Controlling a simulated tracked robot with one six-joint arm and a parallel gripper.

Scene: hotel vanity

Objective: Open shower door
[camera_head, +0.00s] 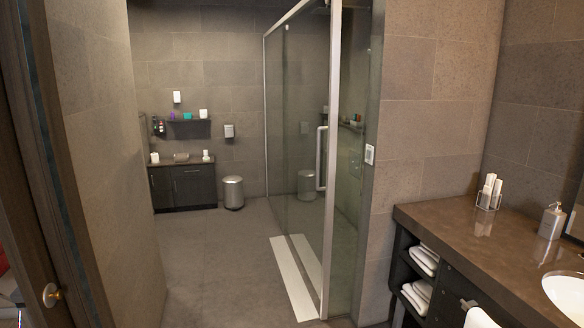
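The shower's glass door (302,120) stands in a pale metal frame in the middle of the view. It runs back from a thick front post (332,200) to the far wall. A vertical white bar handle (321,158) sits on the glass near that post. The glass panel appears shut, with no clear gap showing. My gripper is not in view.
A white strip (290,277) lies on the floor along the glass. Open grey floor (215,265) lies left of it. A vanity counter (450,235) with towels below juts in at right. A wooden door with a brass knob (51,295) stands at left. A bin (233,192) stands at the back.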

